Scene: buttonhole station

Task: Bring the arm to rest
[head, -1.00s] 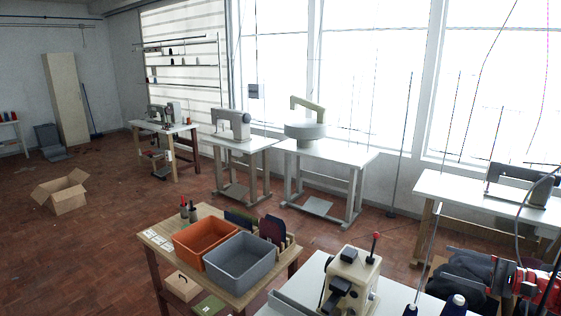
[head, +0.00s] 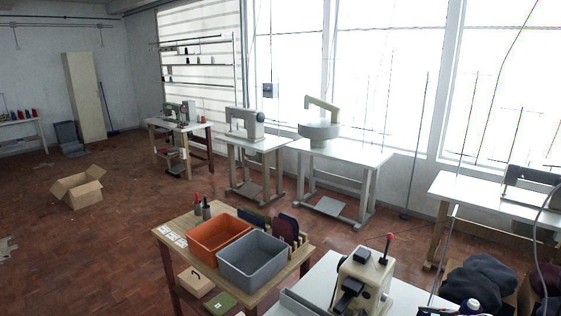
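Neither of my grippers shows in the head view, and I cannot see what they hold or how they stand. A cream buttonhole machine (head: 364,282) with a red-tipped lever stands on a white table (head: 318,276) at the bottom centre.
A wooden table (head: 182,250) holds an orange bin (head: 218,238) and a grey bin (head: 254,259). An open cardboard box (head: 78,188) stands on the brick floor at the left. Sewing tables line the windows. The floor between is mostly clear.

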